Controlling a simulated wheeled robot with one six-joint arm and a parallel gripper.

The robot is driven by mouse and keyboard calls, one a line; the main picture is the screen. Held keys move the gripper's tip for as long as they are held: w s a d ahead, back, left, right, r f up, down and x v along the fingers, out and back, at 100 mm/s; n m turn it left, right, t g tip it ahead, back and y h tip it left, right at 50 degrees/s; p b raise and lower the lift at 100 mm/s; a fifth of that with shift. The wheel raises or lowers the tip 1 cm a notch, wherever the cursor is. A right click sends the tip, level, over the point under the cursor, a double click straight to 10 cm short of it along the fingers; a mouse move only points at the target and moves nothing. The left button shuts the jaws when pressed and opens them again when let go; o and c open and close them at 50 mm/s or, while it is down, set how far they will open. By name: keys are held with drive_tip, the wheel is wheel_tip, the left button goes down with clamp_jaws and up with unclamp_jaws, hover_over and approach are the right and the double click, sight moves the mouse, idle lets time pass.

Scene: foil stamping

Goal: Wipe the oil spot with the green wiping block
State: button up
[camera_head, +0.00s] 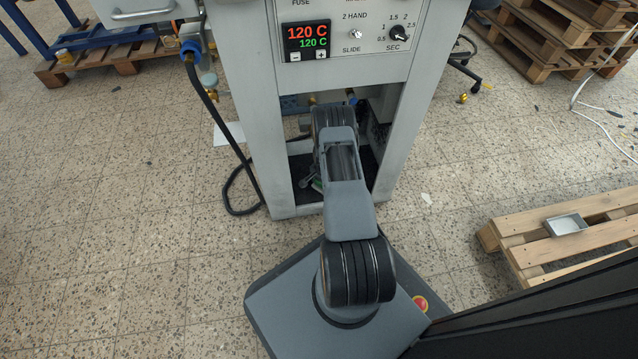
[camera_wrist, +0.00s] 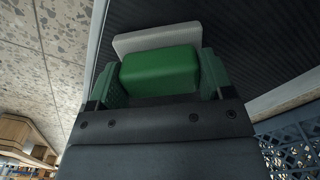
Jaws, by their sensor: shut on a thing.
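The green wiping block (camera_wrist: 160,70) is between the fingers of my gripper (camera_wrist: 160,78) in the wrist view, with a pale grey pad (camera_wrist: 156,38) at its far side. My gripper is shut on the block. Beyond it is a dark ribbed surface (camera_wrist: 245,40). In the head view my arm reaches into the lower opening of the grey machine, and my gripper is hidden behind the arm; only a small bit of green shows low in the opening. I cannot make out an oil spot in either view.
The machine (camera_head: 262,120) has side posts close around my arm and a display (camera_head: 306,37) reading 120 C. A black hose (camera_head: 228,150) hangs at its left. A wooden pallet (camera_head: 520,232) with a small metal tray (camera_head: 566,224) lies at the right. Tiled floor is open at the left.

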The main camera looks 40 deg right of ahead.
drive_tip(key=shift+s+d+f, duration=0.1)
drive_tip(key=shift+s+d, duration=0.55)
drive_tip(key=shift+d, duration=0.65)
drive_tip(key=shift+s+d+r, duration=0.1)
drive_tip(key=shift+s+d, duration=0.5)
drive_tip(key=shift+d, duration=0.65)
drive_tip(key=shift+s+d+f, duration=0.1)
drive_tip(key=shift+s+d, duration=0.55)
drive_tip(key=shift+d, duration=0.65)
drive_tip(key=shift+a, duration=0.1)
drive_tip(key=shift+w+a, duration=0.55)
drive_tip(key=shift+a, duration=0.5)
drive_tip(key=shift+w+a, duration=0.5)
drive_tip(key=shift+a, duration=0.6)
drive_tip(key=shift+w+a, duration=0.55)
drive_tip(key=shift+a, duration=0.5)
drive_tip(key=shift+w+a, duration=0.4)
drive_tip(key=shift+a, duration=0.35)
drive_tip(key=shift+w+a, duration=0.35)
drive_tip(key=shift+a, duration=0.4)
drive_tip(key=shift+f, duration=0.1)
drive_tip(key=shift+d, duration=0.1)
